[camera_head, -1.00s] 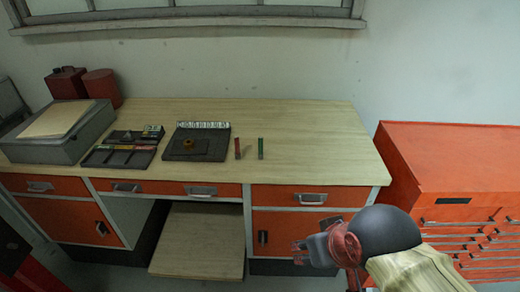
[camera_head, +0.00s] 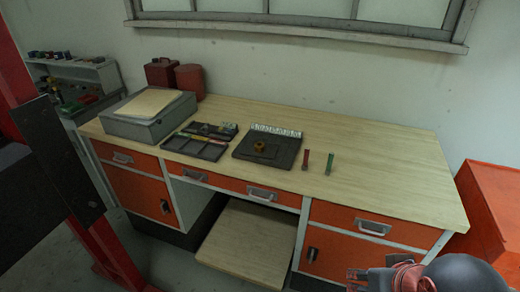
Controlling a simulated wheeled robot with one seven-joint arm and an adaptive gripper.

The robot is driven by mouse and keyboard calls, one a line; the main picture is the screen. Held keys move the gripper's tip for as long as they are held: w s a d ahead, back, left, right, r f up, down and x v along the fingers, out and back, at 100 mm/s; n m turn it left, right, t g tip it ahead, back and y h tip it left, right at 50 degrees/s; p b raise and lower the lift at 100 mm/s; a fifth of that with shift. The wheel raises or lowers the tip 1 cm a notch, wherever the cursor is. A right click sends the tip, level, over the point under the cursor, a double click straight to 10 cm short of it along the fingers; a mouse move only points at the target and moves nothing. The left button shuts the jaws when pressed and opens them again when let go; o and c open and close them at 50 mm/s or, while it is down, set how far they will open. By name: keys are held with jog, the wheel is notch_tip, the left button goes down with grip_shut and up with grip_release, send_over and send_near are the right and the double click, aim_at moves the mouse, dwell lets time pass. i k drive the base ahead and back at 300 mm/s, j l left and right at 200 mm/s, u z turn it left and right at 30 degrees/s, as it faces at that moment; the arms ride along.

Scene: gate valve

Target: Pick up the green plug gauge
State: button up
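The green plug gauge (camera_head: 329,164) stands upright on the wooden top of the workbench (camera_head: 390,165), to the right of a similar red gauge (camera_head: 305,159). My gripper (camera_head: 356,281) is at the bottom edge of the head view, below the bench top and in front of the orange cabinet door. It is well apart from the green gauge. Its fingers are small and partly cut off by the frame, so I cannot tell whether they are open or shut.
A dark plate with a brass-coloured part (camera_head: 259,147) and a divided tray (camera_head: 195,147) lie left of the gauges. A grey box (camera_head: 150,116) sits farther left. The bench top right of the gauges is clear. An orange cabinet (camera_head: 490,205) stands at right.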

aim_at(329, 164)
jog(key=i+l+u, duration=0.35)
jog(key=i+l, duration=0.15)
jog(key=i+l+u, duration=0.35)
jog(key=i+l, duration=0.3)
jog(key=l, duration=0.1)
